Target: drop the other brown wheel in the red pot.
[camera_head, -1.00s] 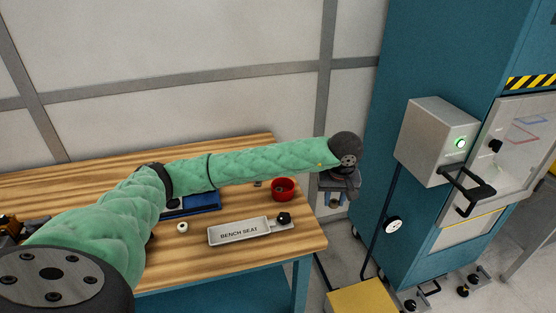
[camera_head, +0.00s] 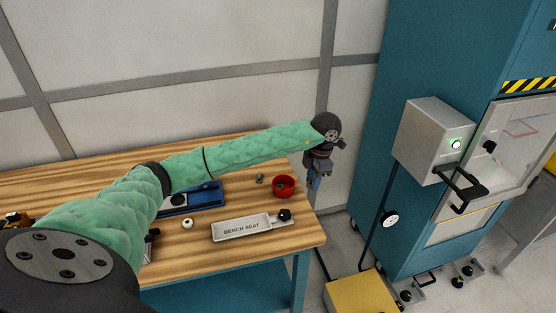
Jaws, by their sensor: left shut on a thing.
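The red pot (camera_head: 291,192) stands near the right end of the wooden table, with something small and dark inside it. My left gripper (camera_head: 315,182) points down just to the right of the pot, apart from it and close to the table's right edge. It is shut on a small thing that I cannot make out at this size. No brown wheel shows clearly outside the pot. My right gripper is not in view.
A white ring (camera_head: 187,223), a blue tray (camera_head: 210,201) and a small grey part (camera_head: 260,179) lie nearby. A teal machine (camera_head: 375,240) stands right of the table, across a gap.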

